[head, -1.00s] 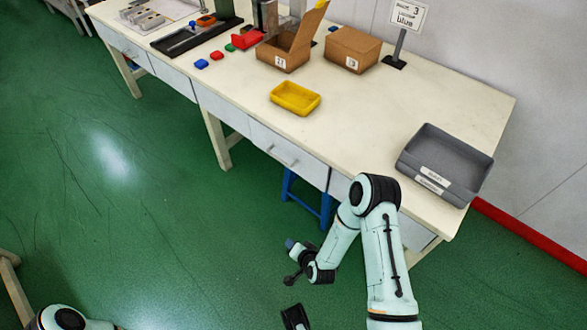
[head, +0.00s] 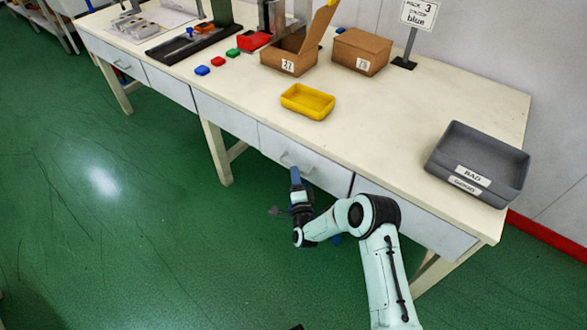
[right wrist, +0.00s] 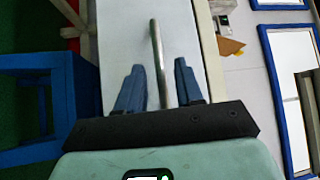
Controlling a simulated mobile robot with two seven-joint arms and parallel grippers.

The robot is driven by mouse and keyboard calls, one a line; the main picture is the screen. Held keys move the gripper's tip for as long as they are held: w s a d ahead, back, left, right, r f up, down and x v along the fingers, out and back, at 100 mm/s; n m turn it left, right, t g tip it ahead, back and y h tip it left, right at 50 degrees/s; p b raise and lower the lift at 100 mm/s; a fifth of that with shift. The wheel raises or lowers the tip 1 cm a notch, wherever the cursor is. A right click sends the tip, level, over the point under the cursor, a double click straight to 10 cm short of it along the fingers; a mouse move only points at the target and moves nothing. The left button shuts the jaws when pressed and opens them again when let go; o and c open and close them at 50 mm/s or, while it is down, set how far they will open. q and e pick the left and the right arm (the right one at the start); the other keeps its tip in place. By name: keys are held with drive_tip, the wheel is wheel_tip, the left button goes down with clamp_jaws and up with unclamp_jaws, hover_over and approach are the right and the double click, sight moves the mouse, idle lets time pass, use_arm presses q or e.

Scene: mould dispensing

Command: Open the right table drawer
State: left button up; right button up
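The right table drawer (head: 325,174) is a pale front panel under the white table, with a thin metal bar handle (head: 289,160). Its front looks flush with the neighbouring panels. My right gripper (head: 295,172) is just in front of this handle. In the right wrist view, the handle (right wrist: 154,35) runs between the two blue fingers of my right gripper (right wrist: 157,68). A gap shows on each side of the bar, so the fingers are open around it and not clamped. My left gripper is not in view.
A blue stool (right wrist: 40,75) stands beside the gripper under the table. On the tabletop (head: 400,125) are a yellow tray (head: 307,112), a grey bin (head: 440,168) and cardboard boxes (head: 360,65). Green floor is clear in front.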

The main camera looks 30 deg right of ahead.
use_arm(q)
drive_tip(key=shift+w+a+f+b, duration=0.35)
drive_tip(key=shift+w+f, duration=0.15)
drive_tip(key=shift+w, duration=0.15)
use_arm(e)
drive_tip(key=shift+x, duration=2.1)
clamp_jaws()
drive_tip(key=shift+f, duration=0.1)
drive_tip(key=shift+s+a, duration=0.1)
drive_tip(key=shift+a, duration=0.1)
